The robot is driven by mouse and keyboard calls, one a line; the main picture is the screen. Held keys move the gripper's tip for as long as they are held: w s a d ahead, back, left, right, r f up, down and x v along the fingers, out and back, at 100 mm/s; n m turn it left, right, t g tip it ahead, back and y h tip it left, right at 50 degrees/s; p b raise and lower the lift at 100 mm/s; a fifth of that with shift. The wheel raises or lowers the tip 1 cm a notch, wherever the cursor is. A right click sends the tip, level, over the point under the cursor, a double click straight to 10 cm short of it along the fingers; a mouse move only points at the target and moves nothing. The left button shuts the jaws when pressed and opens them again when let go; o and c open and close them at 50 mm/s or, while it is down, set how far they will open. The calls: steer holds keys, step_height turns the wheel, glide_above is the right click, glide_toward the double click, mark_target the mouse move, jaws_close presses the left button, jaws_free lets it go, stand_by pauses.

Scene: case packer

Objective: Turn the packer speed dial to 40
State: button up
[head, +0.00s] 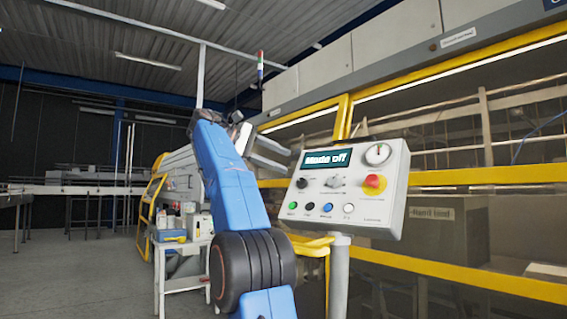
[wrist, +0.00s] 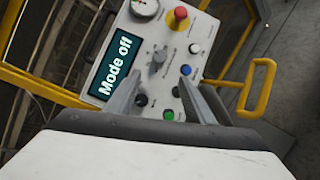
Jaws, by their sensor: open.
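The grey control panel (head: 350,188) shows in both views, its display (head: 327,160) reading "Mode off". A grey knob (head: 335,182) sits in the middle of the panel, and a black knob (head: 302,183) sits to its left. The small labels are unreadable, so I cannot tell which knob is the speed dial, nor its setting. My gripper (head: 280,156) is open and empty, left of the panel in the head view. In the wrist view, its spread fingers (wrist: 160,84) frame the area around the black knob (wrist: 141,99), with the grey knob (wrist: 157,60) just beyond.
A red stop button (head: 375,183) on yellow and a round gauge (head: 378,154) are on the panel's right. Green, black, blue (head: 327,208) and white buttons line the bottom. A yellow guard rail (head: 460,278) runs behind. A small white table (head: 180,250) stands left.

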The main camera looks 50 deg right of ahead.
steer(key=n+t+h, duration=0.1)
steer(key=n+h, duration=0.4)
steer(key=n, duration=0.5)
glide_toward(331, 181)
steer(key=x, duration=0.7)
steer(key=shift+s+d, duration=0.25)
steer(key=shift+d, duration=0.05)
steer(key=c, duration=1.1)
